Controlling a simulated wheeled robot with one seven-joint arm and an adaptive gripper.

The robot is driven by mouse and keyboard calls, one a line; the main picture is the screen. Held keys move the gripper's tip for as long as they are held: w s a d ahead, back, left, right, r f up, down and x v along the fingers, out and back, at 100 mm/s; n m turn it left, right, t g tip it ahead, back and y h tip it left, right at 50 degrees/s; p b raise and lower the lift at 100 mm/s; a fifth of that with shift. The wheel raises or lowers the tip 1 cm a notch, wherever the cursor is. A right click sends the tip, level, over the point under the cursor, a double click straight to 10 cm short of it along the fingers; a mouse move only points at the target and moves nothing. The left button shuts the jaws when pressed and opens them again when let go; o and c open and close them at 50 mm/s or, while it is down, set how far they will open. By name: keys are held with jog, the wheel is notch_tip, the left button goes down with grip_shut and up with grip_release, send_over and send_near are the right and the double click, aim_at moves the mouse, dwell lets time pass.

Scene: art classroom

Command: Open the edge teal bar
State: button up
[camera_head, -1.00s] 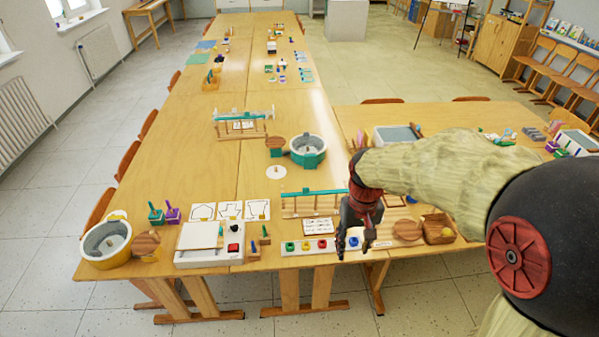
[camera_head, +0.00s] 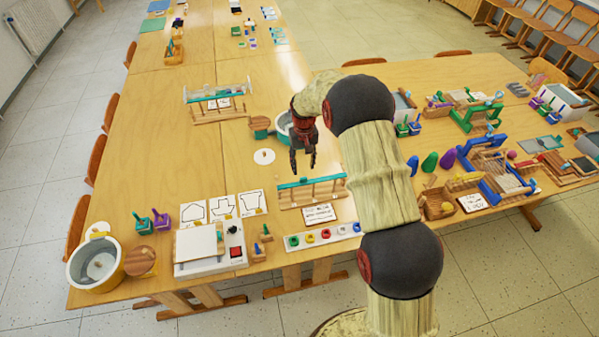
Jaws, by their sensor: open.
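A wooden rack (camera_head: 318,193) with upright slats stands near the front edge of the table. A teal bar (camera_head: 312,181) lies along its top, level. A second wooden rack (camera_head: 205,116) farther back has a teal bar (camera_head: 218,96) and a clear part on top. My gripper (camera_head: 302,168) points down, empty, with its fingers apart. In the picture it appears just above the nearer teal bar; the exact height and gap cannot be told. My arm covers the area right of that rack.
A white card (camera_head: 319,213) and a strip of coloured knobs (camera_head: 322,236) lie in front of the nearer rack. A teal-and-white tub (camera_head: 283,126) stands behind my gripper. A white box with a red button (camera_head: 210,248) is at left. Blue frames (camera_head: 493,170) stand at right.

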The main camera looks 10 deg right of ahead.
notch_tip(320, 180, down, 7)
jog(key=shift+f, duration=0.1)
jog(key=shift+d, duration=0.1)
jog(key=shift+c, duration=0.6)
grip_shut()
dwell(0.5)
